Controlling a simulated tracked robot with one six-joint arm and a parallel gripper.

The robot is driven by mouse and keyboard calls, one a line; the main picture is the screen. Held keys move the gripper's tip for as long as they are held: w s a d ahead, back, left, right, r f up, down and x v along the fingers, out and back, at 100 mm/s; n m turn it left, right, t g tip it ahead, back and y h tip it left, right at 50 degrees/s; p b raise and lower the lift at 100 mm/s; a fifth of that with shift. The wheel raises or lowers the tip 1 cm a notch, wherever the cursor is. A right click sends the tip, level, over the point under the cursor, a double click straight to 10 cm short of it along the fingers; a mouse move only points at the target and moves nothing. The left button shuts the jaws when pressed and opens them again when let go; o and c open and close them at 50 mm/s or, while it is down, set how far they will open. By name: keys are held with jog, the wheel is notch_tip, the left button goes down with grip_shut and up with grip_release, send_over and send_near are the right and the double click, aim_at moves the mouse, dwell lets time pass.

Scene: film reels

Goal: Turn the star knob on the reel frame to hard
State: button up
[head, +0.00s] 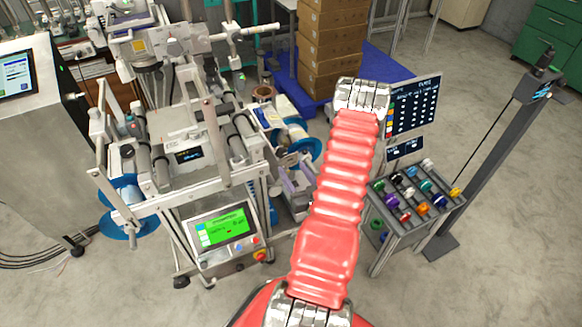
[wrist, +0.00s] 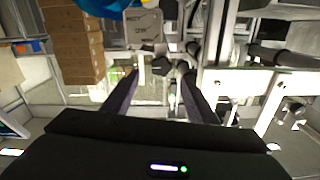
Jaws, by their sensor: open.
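The reel frame (head: 205,185) stands left of centre in the head view, a grey-white machine with rollers and blue reels. In the wrist view, my gripper (wrist: 160,77) is open, its two dark fingers apart and pointing forward. A small dark knob-like part (wrist: 161,66), which looks like the star knob, shows between and beyond the fingertips. A grey plate with small lettering (wrist: 143,27) is just above it; I cannot read the lettering or the knob's setting. I see no contact with the knob.
A control panel with a green screen (head: 222,228) is on the front of the frame. Stacked brown boxes (head: 328,50) stand behind on a blue pallet (head: 285,90). A rack of coloured parts (head: 405,205) and a grey post (head: 490,150) stand right. Floor is clear at far right.

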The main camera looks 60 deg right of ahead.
dwell(0.3)
jog(key=s+a+f+g+y, duration=0.1)
jog(key=s+f+g+y, duration=0.15)
jog(key=f+g, duration=0.3)
jog(key=s+a+f+g+y, duration=0.2)
jog(key=s+f+g, duration=0.15)
jog(key=f, duration=0.35)
jog(key=w+a+r+n+y, duration=0.1)
jog(key=a+r+n, duration=0.3)
jog(key=a+r, duration=1.6)
jog(key=w+a+r+n+y, duration=0.2)
jog(key=a+r+n+y, duration=0.1)
jog(key=a+r, duration=1.7)
notch_tip(320, 180, up, 4)
jog(key=shift+f+n+g+y, duration=0.1)
jog(key=shift+n+g+y, duration=0.25)
jog(key=shift+n+g, duration=0.05)
jog(key=shift+c, duration=0.7)
